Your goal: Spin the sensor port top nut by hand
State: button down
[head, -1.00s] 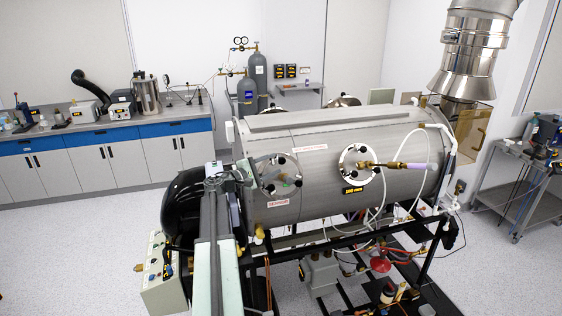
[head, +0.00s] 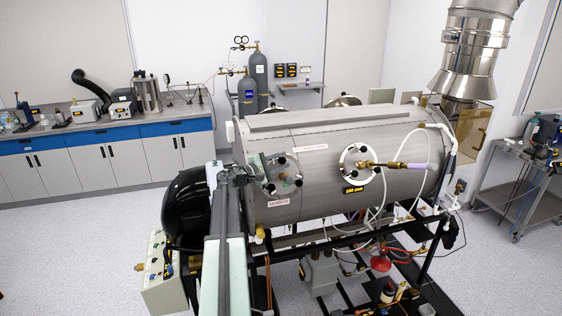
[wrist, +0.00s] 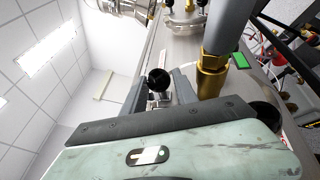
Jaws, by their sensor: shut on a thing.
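The sensor port (head: 287,178) is a round metal flange with black knobs on the left of the chamber's side, above a "SENSOR" label (head: 279,202). My gripper (head: 268,165) is at the upper left of this port and covers part of it. In the wrist view a black round nut (wrist: 158,79) sits between the two grey fingers of my gripper (wrist: 159,92), which are shut on it. The dark hand edge hides the lower part of the grip. A brass fitting (wrist: 211,76) on a grey cylinder (wrist: 229,25) stands close to the right of the fingers.
The steel chamber (head: 340,150) lies on a black frame. A second port (head: 356,165) with a brass probe and white hoses is to the right. A control box (head: 164,278) stands at the lower left. The floor (head: 90,235) at left is clear.

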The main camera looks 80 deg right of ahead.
jog(key=m+y+p, duration=0.1)
jog(key=p, duration=0.2)
jog(key=shift+d+r, duration=0.1)
jog(key=shift+r, duration=0.3)
jog(key=shift+m+t+y+p, duration=0.45)
jog(key=shift+y+p, duration=0.35)
jog(key=shift+p, duration=0.35)
jog(key=m+y+p, duration=0.1)
jog(key=y+p, duration=0.1)
jog(key=p, duration=0.1)
jog(key=shift+f+m, duration=0.1)
jog(key=shift+m, duration=0.15)
jog(key=shift+f+t+y+p, duration=0.15)
jog(key=shift+t+y+p, duration=0.25)
jog(key=shift+p, duration=0.2)
jog(key=shift+f+m, duration=0.1)
jog(key=shift+m, duration=0.2)
jog(key=c, duration=1.1)
grip_release()
jog(key=shift+c, duration=0.2)
